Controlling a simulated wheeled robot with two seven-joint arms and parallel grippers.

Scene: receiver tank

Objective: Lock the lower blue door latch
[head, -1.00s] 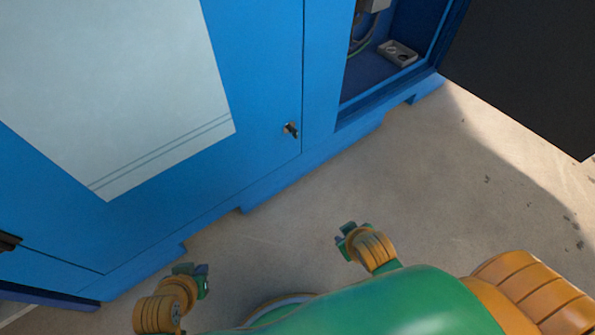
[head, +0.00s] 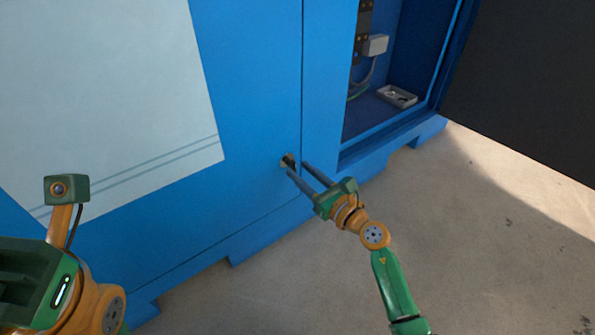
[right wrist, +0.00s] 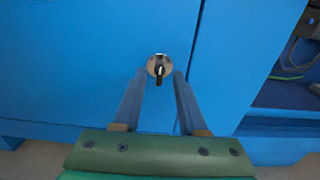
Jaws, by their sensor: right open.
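The lower latch (head: 288,160) is a small dark handle on a round metal plate, low on the blue door (head: 255,90) near its right edge. In the right wrist view the latch (right wrist: 159,67) has its handle pointing down. My right gripper (head: 304,168) is open, its two fingers reaching toward the latch; in the right wrist view the gripper (right wrist: 159,76) has its fingertips on either side just below the latch plate, with nothing held. I cannot tell whether they touch the door. My left arm shows at the lower left of the head view; its fingertips are out of view.
To the right is an open cabinet bay (head: 385,100) with a grey box, cables and a small tray (head: 397,96). A dark open door panel (head: 525,95) stands at the far right. The concrete floor (head: 470,250) in front is clear.

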